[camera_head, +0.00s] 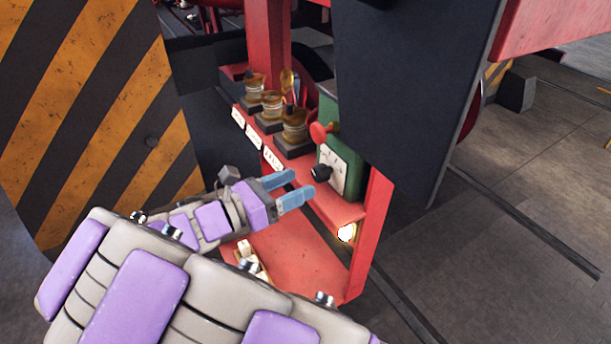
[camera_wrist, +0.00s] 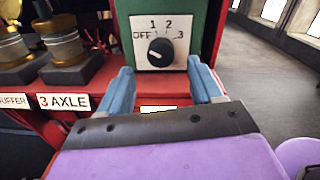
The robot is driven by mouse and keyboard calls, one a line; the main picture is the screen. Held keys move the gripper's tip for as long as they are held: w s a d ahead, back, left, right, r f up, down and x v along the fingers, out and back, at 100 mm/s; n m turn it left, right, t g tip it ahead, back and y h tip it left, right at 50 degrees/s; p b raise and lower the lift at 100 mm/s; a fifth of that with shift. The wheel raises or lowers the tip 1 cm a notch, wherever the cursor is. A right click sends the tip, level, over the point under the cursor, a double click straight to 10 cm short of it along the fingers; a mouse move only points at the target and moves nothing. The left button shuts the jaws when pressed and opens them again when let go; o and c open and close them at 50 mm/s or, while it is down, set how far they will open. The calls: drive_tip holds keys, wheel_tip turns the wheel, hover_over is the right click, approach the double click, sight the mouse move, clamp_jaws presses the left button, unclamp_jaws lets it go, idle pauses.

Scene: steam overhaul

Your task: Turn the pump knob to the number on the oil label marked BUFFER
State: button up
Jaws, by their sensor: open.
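The black pump knob (camera_wrist: 161,50) sits on a white dial plate (camera_wrist: 178,62) marked OFF, 1, 2 and 3. Its exact pointing is hard to read. In the head view, the knob (camera_head: 320,172) is on the front of the green pump (camera_head: 331,108). My gripper (camera_head: 302,187) is open and empty, just in front of the knob and apart from it. In the wrist view, its blue fingers stand on either side below the dial. The BUFFER label (camera_wrist: 13,101) is cut off at the left edge, its number hidden. Beside it is the label "3 AXLE" (camera_wrist: 65,102).
Several brass-topped oil jars (camera_head: 295,126) stand on the red shelf left of the pump. A red round handle (camera_head: 319,131) sticks out above the dial. A lit lamp (camera_head: 346,233) is below. A dark panel (camera_head: 410,80) hangs close at right; a striped barrier (camera_head: 90,110) stands left.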

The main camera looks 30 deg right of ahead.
sight(315, 176)
drive_tip(key=d, duration=0.5)
drive_tip(key=shift+w, duration=0.15)
drive_tip(key=shift+a, duration=0.65)
drive_tip(key=shift+c, duration=0.9)
drive_tip(key=shift+d, duration=0.3)
drive_tip(key=c, duration=0.9)
